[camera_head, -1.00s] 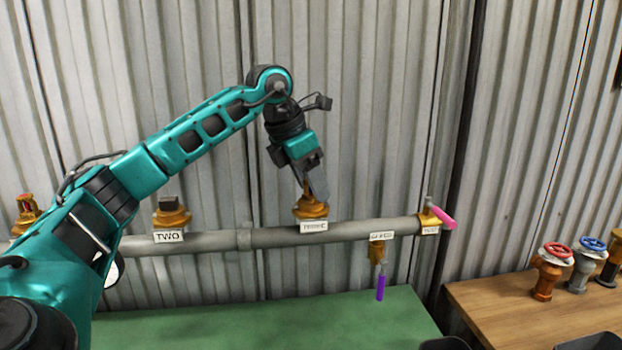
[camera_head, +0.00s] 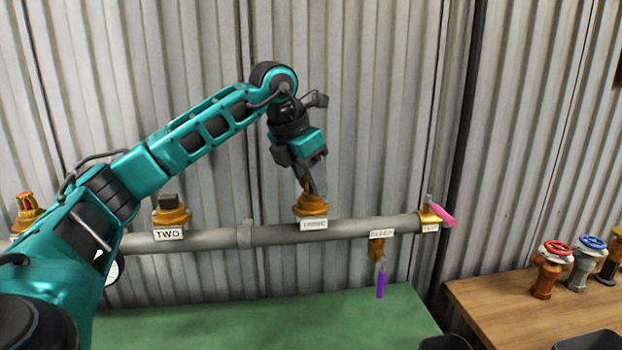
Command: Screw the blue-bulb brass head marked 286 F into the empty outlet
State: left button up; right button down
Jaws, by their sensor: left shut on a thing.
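A grey pipe (camera_head: 275,235) runs across the wall and carries several brass fittings with white labels. My left gripper (camera_head: 316,190) points down at the brass fitting (camera_head: 311,205) over the middle label, which is too blurred to read surely. Its fingers are shut on a small brass piece (camera_head: 306,187) at the top of that fitting. The fingers hide most of this piece; no blue bulb or 286 F mark shows. The fitting labelled TWO (camera_head: 171,213) has a dark square top. A head with a red part (camera_head: 27,208) stands at the far left. My right gripper is out of view.
A purple-handled valve (camera_head: 380,275) hangs below the pipe, and a pink lever (camera_head: 443,216) is at its right end. Red and blue handwheel valves (camera_head: 552,265) stand on the wooden table (camera_head: 520,315). The green bench top (camera_head: 300,320) is clear where visible.

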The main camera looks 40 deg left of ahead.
pick_arm(q)
grip_shut()
jog(key=m+h, duration=0.1)
jog(key=m, duration=0.1)
jog(key=m+g+h, duration=0.1)
jog(key=m, duration=0.2)
jog(key=shift+m, duration=0.3)
jog(key=shift+m+h, duration=0.3)
jog(key=shift+m, duration=0.3)
jog(key=m, duration=0.2)
jog(key=m+g+h, duration=0.1)
jog(key=m, duration=0.1)
jog(key=shift+m+g, duration=0.3)
jog(key=shift+m+g, duration=0.5)
jog(key=shift+m, duration=0.6)
jog(key=o, duration=0.5)
grip_release()
jog(key=shift+m, duration=0.5)
jog(key=o, duration=0.6)
jog(key=shift+f, duration=0.1)
